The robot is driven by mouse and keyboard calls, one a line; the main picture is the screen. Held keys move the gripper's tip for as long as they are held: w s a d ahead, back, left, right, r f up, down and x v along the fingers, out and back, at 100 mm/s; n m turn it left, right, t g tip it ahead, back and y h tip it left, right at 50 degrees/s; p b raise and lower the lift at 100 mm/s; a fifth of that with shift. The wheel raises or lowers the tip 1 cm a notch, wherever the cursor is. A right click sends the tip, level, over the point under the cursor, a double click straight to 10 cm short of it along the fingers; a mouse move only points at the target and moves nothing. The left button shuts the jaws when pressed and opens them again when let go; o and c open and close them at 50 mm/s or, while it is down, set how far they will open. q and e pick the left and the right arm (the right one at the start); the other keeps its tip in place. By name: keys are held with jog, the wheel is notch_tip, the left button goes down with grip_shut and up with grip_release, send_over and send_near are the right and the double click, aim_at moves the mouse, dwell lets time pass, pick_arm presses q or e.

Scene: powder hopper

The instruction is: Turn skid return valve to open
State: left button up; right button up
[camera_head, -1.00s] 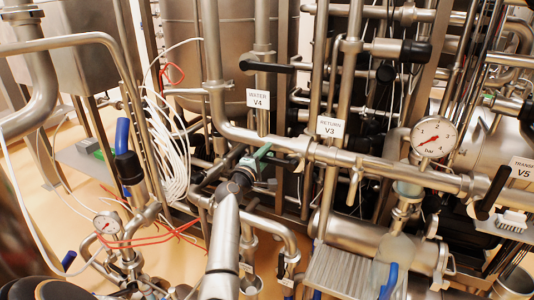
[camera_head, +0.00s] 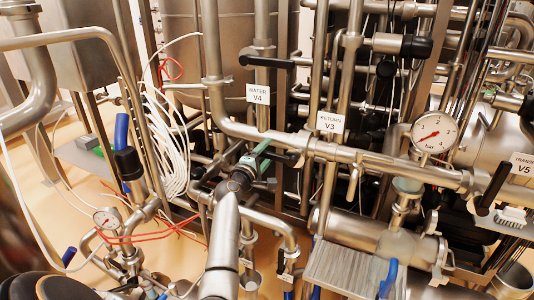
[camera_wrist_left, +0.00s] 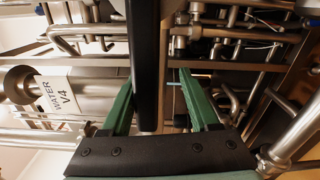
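The return valve V3 is marked by a white "RETURN V3" tag (camera_head: 331,122) on the pipework in the middle of the head view. A short black lever (camera_head: 280,155) shows on the pipe just left of and below this tag, right beside my left gripper (camera_head: 257,154). The gripper has green fingers, which also show in the left wrist view (camera_wrist_left: 160,98). There they stand apart, with a black bar (camera_wrist_left: 145,50), seemingly the lever, running between them. A gap shows between the bar and the right finger. Contact with the left finger cannot be told. My right gripper is not in view.
The "WATER V4" tag (camera_head: 257,92) and its black handle (camera_head: 266,62) are above left. A pressure gauge (camera_head: 434,132) and V5's black handle (camera_head: 493,188) are at right. Pipes crowd closely around my gripper. White hoses (camera_head: 170,160) hang at left.

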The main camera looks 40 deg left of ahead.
pick_arm(q)
jog(key=shift+s, duration=0.1)
jog(key=v, duration=1.2)
jog(key=shift+s, duration=0.15)
dwell(0.3)
